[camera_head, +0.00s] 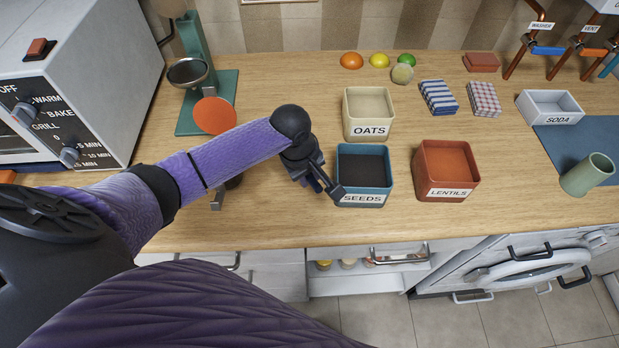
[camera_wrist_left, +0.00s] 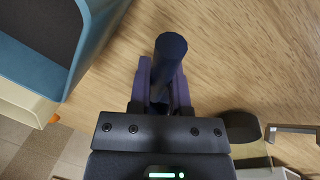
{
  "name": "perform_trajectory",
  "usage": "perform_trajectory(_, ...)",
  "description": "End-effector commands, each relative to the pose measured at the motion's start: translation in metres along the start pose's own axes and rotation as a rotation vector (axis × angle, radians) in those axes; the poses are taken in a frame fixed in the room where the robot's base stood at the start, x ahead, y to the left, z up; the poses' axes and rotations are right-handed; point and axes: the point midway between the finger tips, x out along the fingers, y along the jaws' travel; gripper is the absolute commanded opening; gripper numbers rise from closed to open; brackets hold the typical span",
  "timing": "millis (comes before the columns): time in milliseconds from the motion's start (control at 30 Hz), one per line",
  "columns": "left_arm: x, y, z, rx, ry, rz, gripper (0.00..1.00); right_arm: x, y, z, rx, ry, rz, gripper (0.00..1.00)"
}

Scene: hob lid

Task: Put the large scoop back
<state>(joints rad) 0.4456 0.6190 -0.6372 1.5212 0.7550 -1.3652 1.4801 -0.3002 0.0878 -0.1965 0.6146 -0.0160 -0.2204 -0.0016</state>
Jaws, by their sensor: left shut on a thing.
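My left gripper (camera_head: 328,186) is at the left front side of the blue seeds bin (camera_head: 375,198), which holds dark contents. In the left wrist view its two purple fingers are shut on a dark blue round handle (camera_wrist_left: 169,62). I take this for a scoop's handle; its bowl is hidden, so I cannot tell its size. A grey metal piece (camera_head: 217,198) and a dark round piece (camera_head: 234,183) lie partly behind my left forearm; I cannot tell what they are. My right gripper is not in view.
The oats bin (camera_head: 369,137) stands behind the seeds bin, and the red lentils bin (camera_head: 438,190) is to its right. A toaster oven (camera_head: 70,70) and a green stand (camera_head: 187,125) are at left. The counter's front strip is mostly clear. A drawer (camera_head: 375,282) below is open.

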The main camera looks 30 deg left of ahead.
Motion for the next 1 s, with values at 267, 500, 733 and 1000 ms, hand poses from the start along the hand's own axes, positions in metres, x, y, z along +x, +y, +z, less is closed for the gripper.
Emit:
perform_trajectory(267,0.004,-0.001,0.0,-0.001,0.0,0.0,0.0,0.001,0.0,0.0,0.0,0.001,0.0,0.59)
perform_trajectory(500,0.006,-0.001,0.0,-0.001,0.0,0.0,0.58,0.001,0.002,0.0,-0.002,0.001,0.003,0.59)
perform_trajectory(733,0.006,-0.001,0.0,-0.001,0.0,0.0,0.58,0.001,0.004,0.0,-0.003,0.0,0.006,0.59)
perform_trajectory(1000,-0.048,0.001,-0.001,0.0,0.001,0.004,0.58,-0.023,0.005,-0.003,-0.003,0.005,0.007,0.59)
